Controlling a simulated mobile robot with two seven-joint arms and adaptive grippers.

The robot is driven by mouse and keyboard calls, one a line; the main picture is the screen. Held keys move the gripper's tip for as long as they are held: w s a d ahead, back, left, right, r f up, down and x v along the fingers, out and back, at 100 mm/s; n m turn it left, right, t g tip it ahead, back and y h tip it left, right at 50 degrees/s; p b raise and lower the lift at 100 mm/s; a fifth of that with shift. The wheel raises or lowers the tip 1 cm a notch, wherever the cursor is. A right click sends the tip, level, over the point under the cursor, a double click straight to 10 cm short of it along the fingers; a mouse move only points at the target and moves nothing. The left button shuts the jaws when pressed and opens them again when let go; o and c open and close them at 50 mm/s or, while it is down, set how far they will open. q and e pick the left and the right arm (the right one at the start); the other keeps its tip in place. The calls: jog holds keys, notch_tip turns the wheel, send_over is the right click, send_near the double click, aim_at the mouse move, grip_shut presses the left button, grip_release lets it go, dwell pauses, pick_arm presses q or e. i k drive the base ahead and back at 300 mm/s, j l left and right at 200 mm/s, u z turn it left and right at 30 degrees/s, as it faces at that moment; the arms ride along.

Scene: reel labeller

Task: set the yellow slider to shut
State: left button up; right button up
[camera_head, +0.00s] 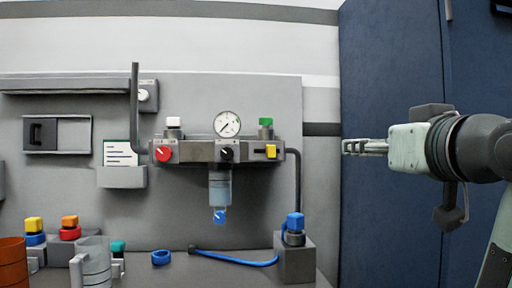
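The yellow slider (271,151) is a small block on a dark horizontal slot at the right end of the grey valve bar (200,151). It sits toward the slot's right, with more dark slot showing on its left. My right gripper (346,146) comes in from the right, its fingers pointing left at about the slider's height in the picture. The fingertips are apart from the slider and appear empty. The fingers show as one narrow shape, so their opening cannot be told. My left gripper is not in view.
A round gauge (227,124), red knob (163,153), black knob (226,154) and green-topped part (265,123) crowd the bar. A dark pipe (297,180) bends down at its right end. A blue connector (295,222) stands below. Blue panels (390,60) lie behind my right arm.

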aim_at(270, 149)
jog(key=i+j, duration=0.7)
